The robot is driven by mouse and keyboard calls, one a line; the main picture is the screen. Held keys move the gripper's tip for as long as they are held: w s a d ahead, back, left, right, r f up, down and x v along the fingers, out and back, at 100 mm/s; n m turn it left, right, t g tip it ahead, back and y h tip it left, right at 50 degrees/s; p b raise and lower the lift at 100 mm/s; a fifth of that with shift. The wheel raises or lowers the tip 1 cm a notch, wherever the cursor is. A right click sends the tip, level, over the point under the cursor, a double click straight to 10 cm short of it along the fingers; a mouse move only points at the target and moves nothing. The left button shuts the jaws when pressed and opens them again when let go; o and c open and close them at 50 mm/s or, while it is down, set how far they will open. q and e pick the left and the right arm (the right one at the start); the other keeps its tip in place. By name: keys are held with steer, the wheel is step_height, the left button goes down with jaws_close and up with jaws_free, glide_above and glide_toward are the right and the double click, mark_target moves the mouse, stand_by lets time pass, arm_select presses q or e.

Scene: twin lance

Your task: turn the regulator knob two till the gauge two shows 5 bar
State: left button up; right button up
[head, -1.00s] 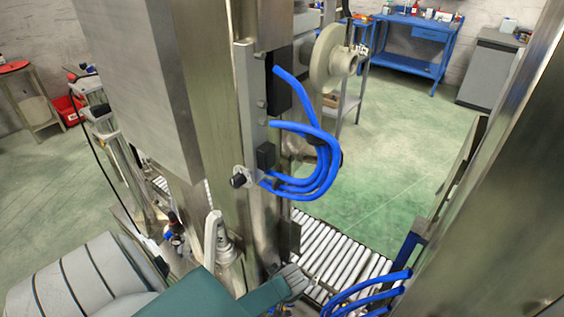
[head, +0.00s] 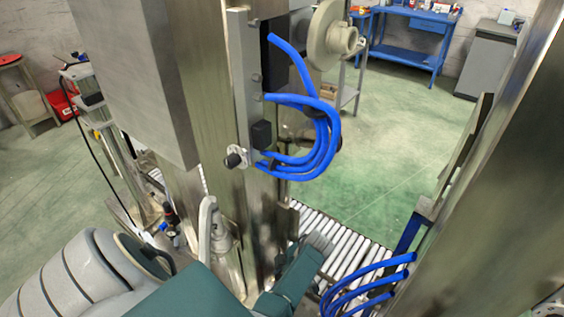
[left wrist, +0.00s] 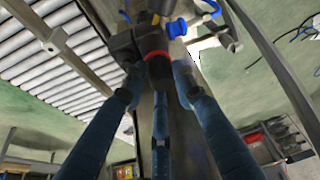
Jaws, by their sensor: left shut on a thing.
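In the left wrist view, my left gripper (left wrist: 158,88) has its blue-teal fingers closed around a dark regulator knob (left wrist: 157,70). A red ring (left wrist: 153,54) sits just above the fingertips. A black regulator body (left wrist: 124,45) and a blue fitting (left wrist: 177,28) adjoin it. The fingers hide part of the knob. In the head view, my arm covers the lower left and I cannot make out the grip. Small red, black and blue fittings (head: 170,224) show beside the steel column. No gauge dial can be read. My right gripper is not in view.
A steel column (head: 212,140) and blue hoses (head: 318,130) stand in the middle. A roller conveyor (head: 345,245) runs behind them. A steel post (head: 490,170) fills the right. More blue hoses (head: 365,282) lie low right. The green floor (head: 400,150) is open beyond.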

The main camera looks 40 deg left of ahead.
arm_select(q)
steer(key=shift+o, duration=0.2)
steer(key=shift+s+a+n+g+b, duration=0.1)
steer(key=shift+a+n+g+b, duration=0.15)
steer(key=shift+n, duration=0.25)
steer(key=shift+s+a+n+g+b, duration=0.15)
steer(key=shift+n+b, duration=0.15)
steer(key=shift+n, duration=0.2)
steer(key=shift+c, duration=0.2)
steer(key=o, duration=1.1)
steer(key=shift+d, duration=0.1)
steer(key=shift+w+d, duration=0.15)
